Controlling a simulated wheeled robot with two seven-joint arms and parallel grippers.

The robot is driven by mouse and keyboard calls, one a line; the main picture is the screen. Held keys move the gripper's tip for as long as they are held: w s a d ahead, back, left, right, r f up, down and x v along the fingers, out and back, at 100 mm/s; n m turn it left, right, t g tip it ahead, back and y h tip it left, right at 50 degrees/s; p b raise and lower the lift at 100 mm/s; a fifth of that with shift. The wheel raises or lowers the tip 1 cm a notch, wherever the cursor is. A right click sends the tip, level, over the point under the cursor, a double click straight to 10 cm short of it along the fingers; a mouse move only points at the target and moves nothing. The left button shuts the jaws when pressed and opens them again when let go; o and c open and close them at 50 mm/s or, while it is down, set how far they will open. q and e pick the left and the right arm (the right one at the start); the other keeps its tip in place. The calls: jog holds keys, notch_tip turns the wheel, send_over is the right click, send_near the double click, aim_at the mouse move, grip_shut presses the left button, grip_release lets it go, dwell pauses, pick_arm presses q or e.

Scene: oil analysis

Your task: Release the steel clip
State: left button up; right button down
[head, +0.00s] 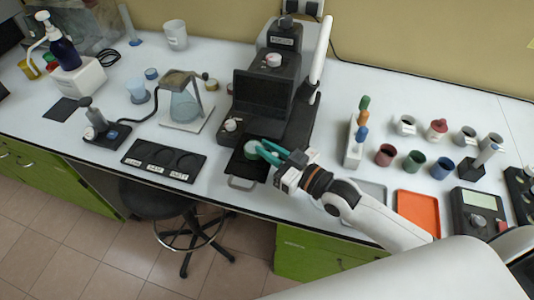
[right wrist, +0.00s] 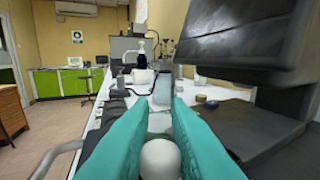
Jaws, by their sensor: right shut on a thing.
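My right gripper (head: 262,149) reaches from the right over the pulled-out front tray (head: 237,163) of the black instrument. In the right wrist view its two teal fingers (right wrist: 163,112) are shut on a pale grey rounded piece (right wrist: 160,159) low between them. I cannot tell whether this piece is the steel clip or part of it. A pale green round dish (head: 251,150) lies on the tray beside the fingertips, partly covered by them. No steel clip can be made out clearly elsewhere. My left gripper is not in view.
The black instrument (head: 262,92) rises behind the tray. A black plate with several round wells (head: 163,160) lies to the left, and a glass flask on a stand (head: 184,105) is behind it. An orange tray (head: 418,213) and several cups stand to the right.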

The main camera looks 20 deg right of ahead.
jog(key=shift+s+d+f+n+g+y+b, duration=0.1)
jog(key=shift+d+f+n+g+y+b, duration=0.1)
jog(key=shift+n+g+y+b, duration=0.7)
jog(key=shift+d+f+n+g+y+b, duration=0.15)
jog(key=shift+n+g+y+b, duration=0.45)
jog(key=shift+b, duration=0.6)
jog(key=shift+d+r+n+g+y+b, duration=0.15)
jog(key=shift+r+n+g+y+b, duration=0.1)
jog(key=shift+n+g+y+b, duration=0.25)
jog(key=shift+d+r+n+g+y, duration=0.1)
jog(key=shift+n+g+y, duration=0.3)
jog(key=shift+g+y, duration=0.15)
jog(key=shift+s+d+r+n+g+y, duration=0.1)
jog(key=shift+n+g+y, duration=0.2)
jog(key=shift+g, duration=0.25)
jog(key=shift+d+n+g+y, duration=0.1)
jog(key=shift+n+g+y, duration=0.2)
jog(key=shift+g, duration=0.2)
jog(key=shift+d+n+g+y+p, duration=0.1)
jog(key=shift+n+g+y+p, duration=0.35)
jog(key=shift+n+g+p, duration=0.7)
jog(key=shift+s+g, duration=0.1)
jog(key=shift+g, duration=0.15)
jog(key=c, duration=1.4)
grip_release()
